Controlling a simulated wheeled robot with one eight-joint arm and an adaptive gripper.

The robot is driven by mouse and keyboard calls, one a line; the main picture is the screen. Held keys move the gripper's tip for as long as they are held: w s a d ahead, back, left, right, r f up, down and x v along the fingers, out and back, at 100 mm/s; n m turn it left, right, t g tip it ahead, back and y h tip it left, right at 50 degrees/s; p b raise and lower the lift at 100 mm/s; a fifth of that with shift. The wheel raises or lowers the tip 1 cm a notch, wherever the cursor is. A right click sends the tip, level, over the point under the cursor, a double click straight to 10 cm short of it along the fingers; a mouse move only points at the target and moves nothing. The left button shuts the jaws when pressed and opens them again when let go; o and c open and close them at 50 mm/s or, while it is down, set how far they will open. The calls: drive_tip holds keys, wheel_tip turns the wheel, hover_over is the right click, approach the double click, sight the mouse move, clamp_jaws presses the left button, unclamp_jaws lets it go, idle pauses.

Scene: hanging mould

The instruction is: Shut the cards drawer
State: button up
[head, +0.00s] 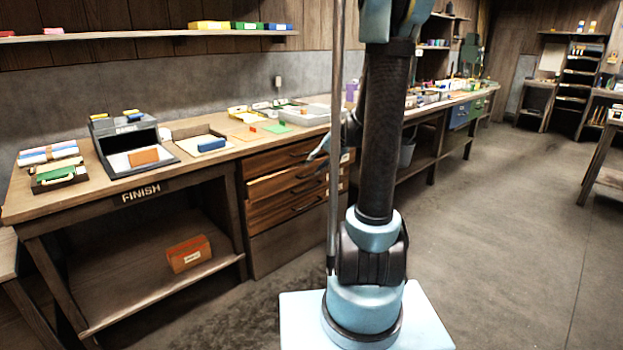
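A wooden drawer bank (283,204) stands under the long workbench, left of my arm's column. Its stacked drawers have dark handles. One upper drawer (272,185) seems to stand out a little from the front, but how far is hard to tell. I cannot read which one is the cards drawer, as the labels at the right are small and partly hidden. My gripper (319,149) shows as a pale blue tip in front of the upper drawers, partly hidden behind the thin pole and my arm. Whether it is open or touching a drawer cannot be told.
The workbench (222,152) holds trays, boxes and coloured blocks, with a FINISH sign (141,192) on its front edge. An orange box (188,253) sits on the lower shelf. Shelves (578,85) stand at the back right. The floor (500,220) on the right is clear.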

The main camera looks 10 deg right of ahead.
drive_tip(key=w+d+f+m+t+y, duration=0.1)
drive_tip(key=w+d+f, duration=0.15)
drive_tip(key=w, duration=0.65)
drive_tip(key=m+t+y, duration=0.2)
drive_tip(key=m+t, duration=0.4)
approach(311, 175)
drive_tip(key=x, duration=0.7)
drive_tip(key=d+x, duration=0.1)
drive_tip(key=x, duration=0.2)
drive_tip(key=shift+w+a+f, duration=0.2)
drive_tip(key=shift+w+a, duration=0.05)
drive_tip(key=shift+w, duration=0.35)
clamp_jaws()
